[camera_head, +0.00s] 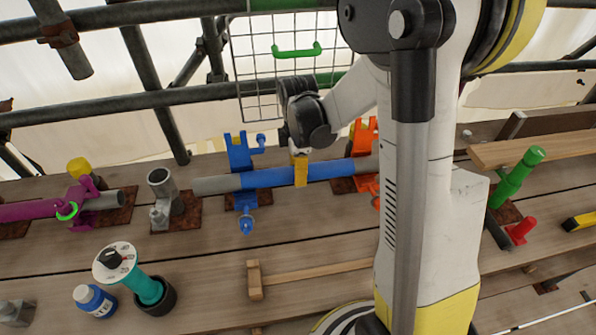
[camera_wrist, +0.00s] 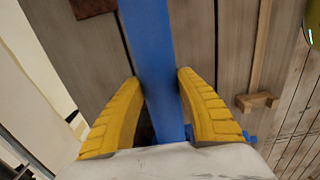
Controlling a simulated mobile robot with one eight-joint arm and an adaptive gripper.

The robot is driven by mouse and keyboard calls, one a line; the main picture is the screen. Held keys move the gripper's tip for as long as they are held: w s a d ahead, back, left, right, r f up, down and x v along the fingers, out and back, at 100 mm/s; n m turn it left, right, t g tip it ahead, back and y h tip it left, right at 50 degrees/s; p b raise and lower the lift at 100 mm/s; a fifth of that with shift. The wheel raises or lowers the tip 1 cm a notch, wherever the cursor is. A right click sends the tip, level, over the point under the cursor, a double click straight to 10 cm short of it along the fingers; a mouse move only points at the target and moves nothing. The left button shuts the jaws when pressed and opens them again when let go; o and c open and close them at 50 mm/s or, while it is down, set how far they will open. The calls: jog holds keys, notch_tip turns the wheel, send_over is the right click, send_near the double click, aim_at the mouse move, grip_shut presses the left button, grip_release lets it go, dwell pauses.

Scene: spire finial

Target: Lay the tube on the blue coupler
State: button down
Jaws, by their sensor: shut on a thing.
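The tube (camera_head: 268,178) is grey with a long blue middle section and lies roughly level. My gripper (camera_head: 301,172) is shut on its blue section from above; in the wrist view the yellow fingers (camera_wrist: 157,82) flank the blue tube (camera_wrist: 148,45). The blue coupler (camera_head: 238,152) stands left of my gripper, its jaw open at the back and a bolt hanging at the front. The tube crosses over the coupler's middle; I cannot tell whether it touches the saddle. The orange coupler (camera_head: 365,135) is to the right, partly hidden by the tube and my arm.
A grey upright fitting (camera_head: 163,195) stands just beyond the tube's left end. A purple coupler (camera_head: 82,192) holds another tube at far left. A teal tool (camera_head: 145,285) and a blue bottle (camera_head: 92,299) stand in front. A green-handled part (camera_head: 515,178) is at right.

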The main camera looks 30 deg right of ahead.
jog(key=shift+c, duration=0.9)
grip_release()
jog(key=shift+r, duration=0.1)
jog(key=shift+r+p, duration=3.25)
jog(key=shift+r, duration=1.2)
